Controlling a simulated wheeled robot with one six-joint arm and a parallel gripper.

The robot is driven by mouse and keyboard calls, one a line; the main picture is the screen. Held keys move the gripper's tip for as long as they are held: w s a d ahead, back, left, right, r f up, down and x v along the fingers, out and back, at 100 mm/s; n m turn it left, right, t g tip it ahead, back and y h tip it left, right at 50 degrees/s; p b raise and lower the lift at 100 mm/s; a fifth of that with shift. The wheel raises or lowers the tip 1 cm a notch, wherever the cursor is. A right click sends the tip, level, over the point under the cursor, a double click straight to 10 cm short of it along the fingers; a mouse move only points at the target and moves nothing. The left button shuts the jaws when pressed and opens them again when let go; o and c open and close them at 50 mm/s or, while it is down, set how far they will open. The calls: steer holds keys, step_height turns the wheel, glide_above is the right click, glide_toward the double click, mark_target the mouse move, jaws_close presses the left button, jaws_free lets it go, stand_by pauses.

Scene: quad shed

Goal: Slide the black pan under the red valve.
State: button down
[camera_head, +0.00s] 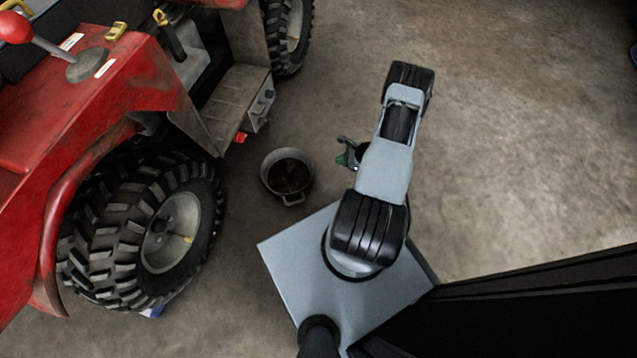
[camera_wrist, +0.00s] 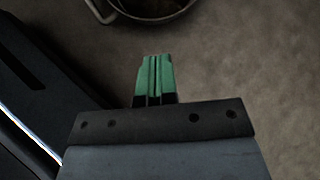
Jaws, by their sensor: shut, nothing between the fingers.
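The black pan (camera_head: 287,176) sits on the concrete floor beside the red quad, with dark contents inside and its handle toward the bottom of the head view. Its rim and handle also show at the top edge of the wrist view (camera_wrist: 111,17), where the rest is cut off. The red valve (camera_head: 241,137) sticks out low on the quad's side, up and left of the pan and apart from it. My gripper (camera_head: 345,158) is right of the pan with a gap between. In the wrist view its green fingertips (camera_wrist: 154,78) are together and empty.
The quad's big knobbly tyre (camera_head: 145,230) stands left of the pan, and a second tyre (camera_head: 288,35) is above. A grey footrest box (camera_head: 232,100) juts out by the valve. The floor (camera_head: 520,150) on the right is clear.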

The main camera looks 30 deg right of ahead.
step_height(320, 180, down, 9)
steer(key=s+m+b, duration=0.2)
steer(key=s+m, duration=0.1)
steer(key=shift+h, duration=0.3)
steer(key=b+x, duration=0.4)
steer(key=x, duration=0.5)
steer(key=shift+w+a+r, duration=0.1)
steer(key=shift+w+a, duration=0.1)
steer(key=shift+w, duration=0.05)
steer(key=shift+w+a+b, duration=0.5)
steer(key=shift+w+a, duration=0.2)
steer(key=shift+w, duration=0.15)
steer(key=shift+w+a+b, duration=0.3)
steer(key=shift+w+a, duration=0.35)
steer(key=shift+w, duration=0.15)
